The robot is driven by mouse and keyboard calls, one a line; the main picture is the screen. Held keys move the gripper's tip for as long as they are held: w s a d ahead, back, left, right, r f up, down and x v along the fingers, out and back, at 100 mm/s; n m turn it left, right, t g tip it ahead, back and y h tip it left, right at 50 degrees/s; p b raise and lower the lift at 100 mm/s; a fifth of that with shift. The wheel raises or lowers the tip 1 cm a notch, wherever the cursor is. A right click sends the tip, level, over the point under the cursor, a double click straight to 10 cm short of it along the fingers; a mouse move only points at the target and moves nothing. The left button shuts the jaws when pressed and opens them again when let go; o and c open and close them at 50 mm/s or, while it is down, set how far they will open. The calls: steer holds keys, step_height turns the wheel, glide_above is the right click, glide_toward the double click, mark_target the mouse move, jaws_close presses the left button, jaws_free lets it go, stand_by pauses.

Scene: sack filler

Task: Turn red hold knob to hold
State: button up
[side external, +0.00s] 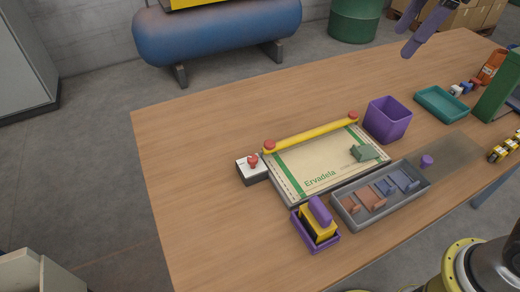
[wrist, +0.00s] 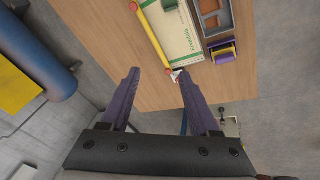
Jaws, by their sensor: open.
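In the wrist view the red knob (wrist: 174,75) looks small and far off, partly beside the right finger. My gripper (wrist: 160,75) has two purple fingers spread apart with nothing between them. In the side external view my gripper (side external: 419,38) hangs at the top right edge, high up and well away from the knob. The knob's exact turn angle is too small to tell.
A yellow bar with red ends (side external: 312,132) lies along the back of the Ervadela sack (side external: 310,165). The table left of the knob is clear.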

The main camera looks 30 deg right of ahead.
steer(key=w+a+f+n+g, duration=0.1)
steer(key=w+a+n, duration=0.1)
steer(key=w+a, duration=0.4)
steer(key=n+g, duration=0.3)
steer(key=n, duration=0.1)
glide_above(253, 158)
step_height(253, 158, down, 15)
steer(key=shift+h, duration=0.4)
step_height(253, 158, down, 13)
steer(key=shift+f, duration=0.2)
steer(key=shift+c, duration=0.2)
jaws_close()
